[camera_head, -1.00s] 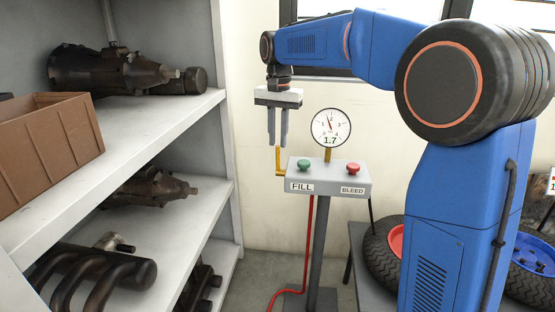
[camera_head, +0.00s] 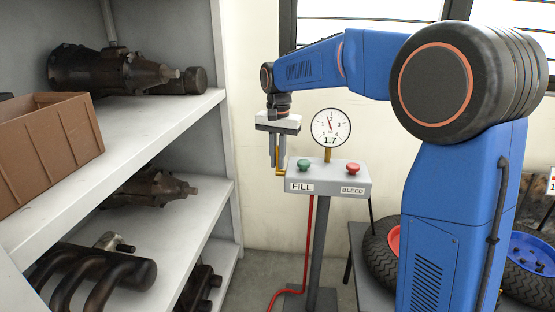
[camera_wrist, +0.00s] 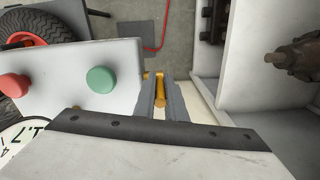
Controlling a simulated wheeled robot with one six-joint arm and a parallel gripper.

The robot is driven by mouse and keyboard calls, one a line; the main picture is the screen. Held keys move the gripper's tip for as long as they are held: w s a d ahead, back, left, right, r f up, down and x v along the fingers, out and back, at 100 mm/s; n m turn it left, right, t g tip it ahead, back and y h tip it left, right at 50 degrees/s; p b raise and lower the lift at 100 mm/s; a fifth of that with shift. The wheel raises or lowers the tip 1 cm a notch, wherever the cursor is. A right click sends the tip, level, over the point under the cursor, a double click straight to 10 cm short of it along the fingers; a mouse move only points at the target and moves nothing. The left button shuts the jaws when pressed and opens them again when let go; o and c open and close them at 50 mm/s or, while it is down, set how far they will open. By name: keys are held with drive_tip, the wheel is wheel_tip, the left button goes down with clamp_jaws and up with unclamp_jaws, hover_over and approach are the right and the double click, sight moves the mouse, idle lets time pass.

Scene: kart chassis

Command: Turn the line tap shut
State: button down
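The line tap is a yellow lever (camera_head: 281,172) on the left side of the grey control box (camera_head: 345,182). Its handle stands upright from a bent foot at the box. My gripper (camera_head: 277,163) points straight down over it, with its two grey fingers on either side of the handle. In the wrist view, the yellow lever (camera_wrist: 160,92) lies between the fingertips of my gripper (camera_wrist: 160,84). The fingers look apart, with little room beside the lever; firm contact is not visible. The fingers partly hide the handle in the head view. The round gauge (camera_head: 331,127) reads 1.7.
The box carries a green FILL button (camera_head: 304,165) and a red BLEED button (camera_head: 353,169), close to the right of my gripper. A shelf (camera_head: 150,125) with metal parts and a brown crate (camera_head: 50,145) stands left. Tyres (camera_head: 381,250) lie at right.

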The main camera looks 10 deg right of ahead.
sight(277, 174)
idle(0.3)
drive_tip(key=s+t, duration=0.1)
drive_tip(key=t+h, duration=0.1)
drive_tip(key=t, duration=0.1)
drive_tip(key=shift+s+a+f, duration=0.15)
drive_tip(key=shift+s+a, duration=0.15)
drive_tip(key=shift+s, duration=0.05)
drive_tip(key=t, duration=0.1)
drive_tip(key=s+t, duration=0.1)
drive_tip(key=shift+a+f+t+h, duration=0.2)
drive_tip(key=shift+f+t+h, duration=0.2)
drive_tip(key=shift+s+a+f+t+h, duration=0.1)
drive_tip(key=shift+s+f+t+h, duration=0.2)
drive_tip(key=shift+t, duration=0.4)
drive_tip(key=shift+s+a+f+t+h, duration=0.15)
drive_tip(key=shift+f+t, duration=0.1)
drive_tip(key=shift+t, duration=0.45)
drive_tip(key=shift+s+d+f+t+h, duration=0.1)
drive_tip(key=shift+s+f+t+h, duration=0.2)
drive_tip(key=shift+t, duration=0.4)
drive_tip(key=shift+f+t, duration=0.1)
drive_tip(key=shift+t, duration=0.2)
drive_tip(key=c, duration=2.1)
unclamp_jaws()
drive_tip(key=shift+w+r, duration=0.15)
drive_tip(key=shift+r, duration=0.05)
